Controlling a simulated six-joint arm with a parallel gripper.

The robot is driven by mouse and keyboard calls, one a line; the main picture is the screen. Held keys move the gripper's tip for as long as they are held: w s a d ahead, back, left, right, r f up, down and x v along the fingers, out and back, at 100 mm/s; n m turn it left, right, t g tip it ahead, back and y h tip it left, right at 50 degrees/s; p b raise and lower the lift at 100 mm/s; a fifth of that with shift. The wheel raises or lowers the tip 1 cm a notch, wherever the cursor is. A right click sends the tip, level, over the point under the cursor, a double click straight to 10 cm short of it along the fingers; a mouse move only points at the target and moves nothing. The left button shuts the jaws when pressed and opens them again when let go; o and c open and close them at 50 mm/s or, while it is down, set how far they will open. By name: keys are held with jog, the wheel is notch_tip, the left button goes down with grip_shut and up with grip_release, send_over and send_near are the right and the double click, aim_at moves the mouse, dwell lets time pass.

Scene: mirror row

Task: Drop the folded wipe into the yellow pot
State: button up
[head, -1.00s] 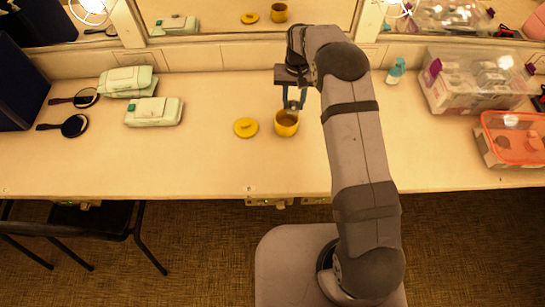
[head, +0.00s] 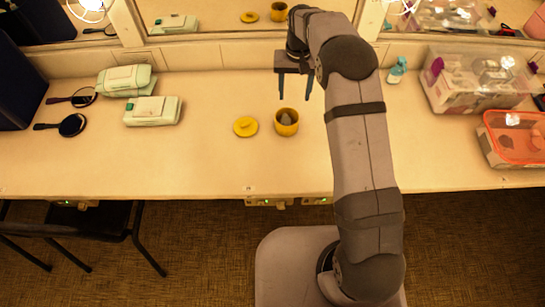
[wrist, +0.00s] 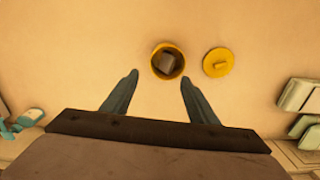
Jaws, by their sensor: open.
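The yellow pot (head: 286,122) stands uncovered on the counter, and it also shows in the wrist view (wrist: 156,70). A small greyish folded wipe (wrist: 167,61) lies inside the pot, below its rim; it shows in the head view too (head: 287,117). The pot's yellow lid (head: 246,127) lies flat on the counter to the left of the pot. My gripper (head: 294,98) is open and empty, behind and above the pot. In the wrist view its two fingers (wrist: 159,75) are spread wide with nothing between them.
Two wipe packs (head: 152,111) and two dark hand mirrors (head: 72,125) lie to the left. A small teal bottle (head: 397,70), a clear box (head: 475,80) and an orange-lidded box (head: 515,138) stand to the right. The wall mirror (head: 225,15) runs behind.

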jog(key=shift+r+b, duration=0.35)
jog(key=shift+r, duration=1.3)
jog(key=s+d+f+n+g, duration=0.2)
jog(key=s+f, duration=0.8)
jog(key=s, duration=0.2)
jog(key=s+d+r, duration=0.2)
jog(key=s, duration=0.8)
jog(key=s+d+r, duration=0.1)
jog(key=s+r, duration=0.2)
jog(key=s, duration=0.8)
notch_tip(320, 180, up, 6)
jog(key=w+d+m+t, duration=0.1)
jog(key=t, duration=0.1)
jog(key=shift+d, duration=0.15)
